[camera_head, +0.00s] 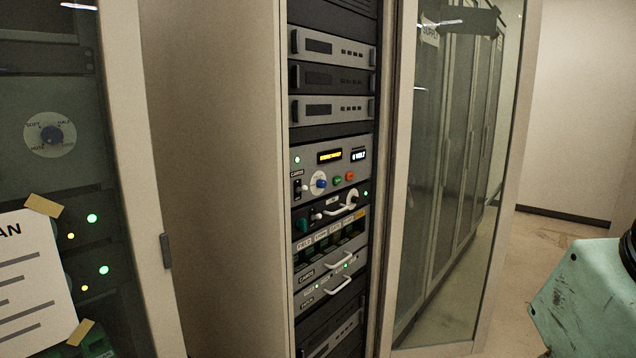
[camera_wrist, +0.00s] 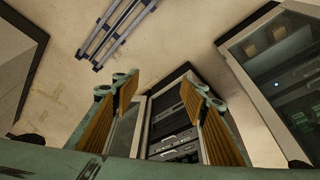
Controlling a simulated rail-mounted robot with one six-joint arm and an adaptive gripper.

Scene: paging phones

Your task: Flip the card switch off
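The card switch appears to be the small black switch (camera_head: 297,188) under a "CARDS" label, at the left of a grey panel (camera_head: 330,157) in the open rack. Its position is too small to read. A lower unit (camera_head: 322,270) also carries a "CARDS" label and a white handle. My gripper (camera_wrist: 160,105) is open and empty in the wrist view, with its orange-padded fingers spread wide. The rack (camera_wrist: 178,118) shows beyond and between the fingers, well apart from them. My gripper is outside the head view.
An open glass door (camera_head: 450,180) stands right of the rack. A closed glass cabinet (camera_head: 50,180) with a taped paper (camera_head: 30,280) is at the left. Free floor (camera_head: 545,235) lies at the right. Ceiling rails (camera_wrist: 115,30) show in the wrist view.

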